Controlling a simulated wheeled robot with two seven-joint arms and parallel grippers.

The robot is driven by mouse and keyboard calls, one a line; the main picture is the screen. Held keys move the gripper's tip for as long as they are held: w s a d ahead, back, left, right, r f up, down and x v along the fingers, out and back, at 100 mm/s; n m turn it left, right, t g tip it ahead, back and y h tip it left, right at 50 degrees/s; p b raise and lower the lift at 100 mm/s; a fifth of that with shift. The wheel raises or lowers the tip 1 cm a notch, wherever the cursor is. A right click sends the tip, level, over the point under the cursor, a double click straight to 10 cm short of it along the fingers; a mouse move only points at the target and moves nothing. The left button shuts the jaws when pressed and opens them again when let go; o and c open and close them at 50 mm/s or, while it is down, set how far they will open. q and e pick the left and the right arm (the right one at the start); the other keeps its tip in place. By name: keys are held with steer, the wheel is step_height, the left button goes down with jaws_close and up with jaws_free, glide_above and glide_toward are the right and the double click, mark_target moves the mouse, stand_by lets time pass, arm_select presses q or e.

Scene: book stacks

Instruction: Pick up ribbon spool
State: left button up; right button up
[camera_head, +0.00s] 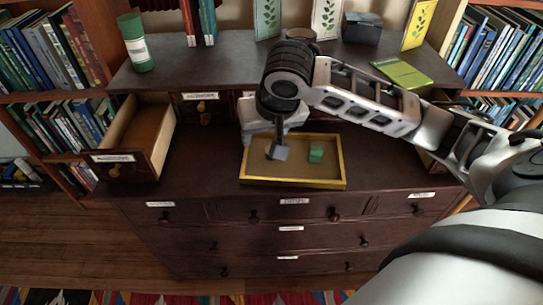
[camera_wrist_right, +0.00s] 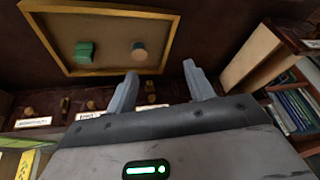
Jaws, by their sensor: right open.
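A yellow-rimmed tray (camera_head: 293,184) lies on the dark desk top of the cabinet. In the right wrist view, the tray (camera_wrist_right: 107,10) holds a small round tan piece with a blue side (camera_wrist_right: 138,50), which looks like the ribbon spool, and a green block-like piece (camera_wrist_right: 84,52). The green piece also shows in the head view (camera_head: 315,152); I cannot make out the tan-and-blue piece there. My right gripper (camera_head: 278,152) points down over the left part of the tray. In the wrist view its fingers (camera_wrist_right: 157,88) are apart with nothing between them. My left gripper is not in view.
An open drawer (camera_head: 140,140) sticks out left of the tray. Pale stacked items (camera_head: 262,112) stand behind the tray, partly hidden by my arm. The upper shelf holds a green cylinder (camera_head: 136,44), a dark box (camera_head: 361,27) and a green booklet (camera_head: 403,74). Bookcases flank the cabinet.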

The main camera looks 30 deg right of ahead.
steer(key=shift+m+g+h, duration=0.3)
steer(key=shift+m+h, duration=0.4)
steer(key=w+d+f, duration=0.1)
steer(key=f, duration=0.1)
steer(key=w+d+f+b, duration=0.1)
steer(key=d+f, duration=0.1)
steer(key=w+d+f+b, duration=0.1)
steer(key=f, duration=0.2)
steer(key=shift+w+d, duration=0.1)
steer(key=shift+d, duration=0.25)
steer(key=shift+w+f, duration=0.15)
steer(key=shift+f, duration=0.2)
steer(key=b+x, duration=0.1)
steer(key=x, duration=0.3)
steer(key=shift+a+f, duration=0.1)
steer(key=shift+f, duration=0.2)
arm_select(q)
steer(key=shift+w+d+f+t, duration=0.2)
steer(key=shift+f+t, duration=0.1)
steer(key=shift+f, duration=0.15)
arm_select(e)
steer(key=shift+f, duration=0.1)
steer(key=c, duration=1)
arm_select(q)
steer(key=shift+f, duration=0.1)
